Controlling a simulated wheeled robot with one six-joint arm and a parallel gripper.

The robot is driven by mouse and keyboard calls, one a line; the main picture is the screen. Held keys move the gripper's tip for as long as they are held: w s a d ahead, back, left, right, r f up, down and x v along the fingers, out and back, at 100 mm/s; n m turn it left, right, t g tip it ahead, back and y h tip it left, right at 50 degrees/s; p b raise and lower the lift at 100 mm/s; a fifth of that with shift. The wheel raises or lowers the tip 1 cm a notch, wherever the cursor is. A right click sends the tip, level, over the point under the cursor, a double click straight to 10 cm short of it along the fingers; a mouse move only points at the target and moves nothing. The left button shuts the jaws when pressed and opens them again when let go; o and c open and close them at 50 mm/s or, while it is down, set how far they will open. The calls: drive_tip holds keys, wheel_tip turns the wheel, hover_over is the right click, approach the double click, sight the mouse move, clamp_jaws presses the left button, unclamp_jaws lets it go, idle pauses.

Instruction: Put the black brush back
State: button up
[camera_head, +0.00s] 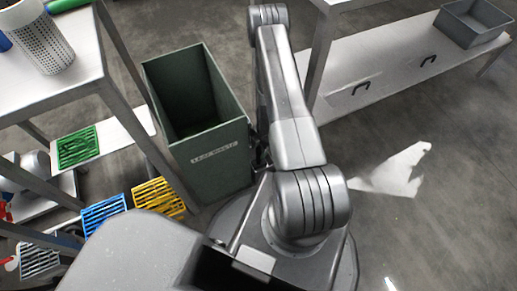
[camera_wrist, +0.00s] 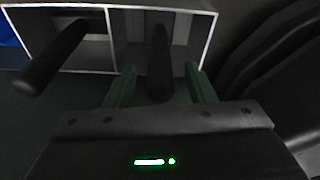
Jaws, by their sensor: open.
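In the wrist view, my gripper (camera_wrist: 160,72) is open, with one greenish finger on each side of a black handle (camera_wrist: 159,48). The handle, which looks like that of a black brush, stands in front of the right compartment of a white-rimmed holder (camera_wrist: 112,38). I cannot tell whether the fingers touch it, and no bristles show. A second black handle (camera_wrist: 55,58) slants out of the left compartment. My gripper is hidden in the head view.
In the head view, a green waste bin (camera_head: 222,165) stands beside my arm. A table (camera_head: 75,75) at left holds a perforated white cylinder (camera_head: 36,38). Green (camera_head: 77,147), blue (camera_head: 103,212) and yellow (camera_head: 158,197) racks sit low. A shelf (camera_head: 395,68) at right bears a grey tub (camera_head: 470,24).

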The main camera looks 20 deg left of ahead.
wheel_tip(320, 180, up, 11)
drive_tip(key=w+p, duration=0.1)
drive_tip(key=p, duration=1.2)
drive_tip(key=shift+w+d+r, duration=0.15)
drive_tip(key=shift+w+d, duration=0.1)
drive_tip(key=shift+d, duration=0.2)
drive_tip(key=f+b, duration=0.3)
drive_tip(key=b, duration=0.1)
drive_tip(key=s+f+b, duration=0.1)
drive_tip(key=f+b, duration=0.3)
drive_tip(key=a+f+b, duration=0.1)
drive_tip(key=f+b, duration=0.2)
drive_tip(key=b, duration=0.2)
drive_tip(key=shift+s+f, duration=0.2)
drive_tip(key=shift+d, duration=0.1)
